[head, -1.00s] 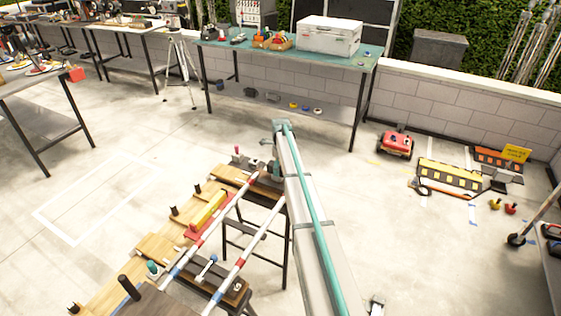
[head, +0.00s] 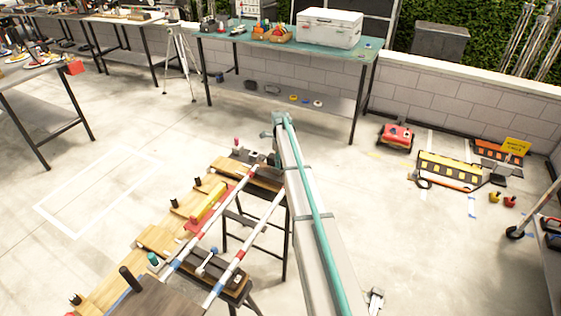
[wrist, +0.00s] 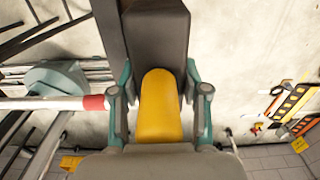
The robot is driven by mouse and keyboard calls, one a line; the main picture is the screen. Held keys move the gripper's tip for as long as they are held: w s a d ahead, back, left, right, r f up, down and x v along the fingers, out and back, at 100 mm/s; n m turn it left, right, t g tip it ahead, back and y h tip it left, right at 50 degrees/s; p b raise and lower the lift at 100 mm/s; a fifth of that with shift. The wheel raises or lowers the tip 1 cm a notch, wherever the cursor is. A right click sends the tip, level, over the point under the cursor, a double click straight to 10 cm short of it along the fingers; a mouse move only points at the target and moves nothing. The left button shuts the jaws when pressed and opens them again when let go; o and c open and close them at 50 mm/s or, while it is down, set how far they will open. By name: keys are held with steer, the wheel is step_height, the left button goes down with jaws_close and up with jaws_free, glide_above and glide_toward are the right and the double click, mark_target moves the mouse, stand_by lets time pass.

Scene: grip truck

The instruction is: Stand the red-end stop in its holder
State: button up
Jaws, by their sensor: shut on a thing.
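My gripper (wrist: 159,105) has its two teal fingers shut on a yellow round-ended piece (wrist: 158,106), which I take to be the red-end stop. A dark grey block (wrist: 156,38) adjoins its far end. The red band (wrist: 95,102) at a rail's end lies just left of the fingers. In the head view, two rails with red, white and blue bands (head: 225,200) run along the trestles. A pink-topped peg (head: 236,142) stands near their far red end by my arm's tip. I cannot tell which part is the holder. My arm hides the held piece in this view.
A yellow block on a red base (head: 207,203) and several dark pegs stand on the wooden boards (head: 150,240). A teal bench (head: 280,45) with a white case (head: 330,28) stands behind. The floor (head: 120,150) to the left is largely clear.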

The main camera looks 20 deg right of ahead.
steer(key=shift+r+p, duration=0.4)
steer(key=shift+r, duration=0.85)
stand_by(0.7)
steer(key=shift+r+p, duration=0.8)
steer(key=shift+r, duration=1.7)
steer(key=shift+r, duration=0.2)
step_height(320, 180, up, 7)
steer(key=p, duration=0.2)
steer(key=shift+p, duration=0.3)
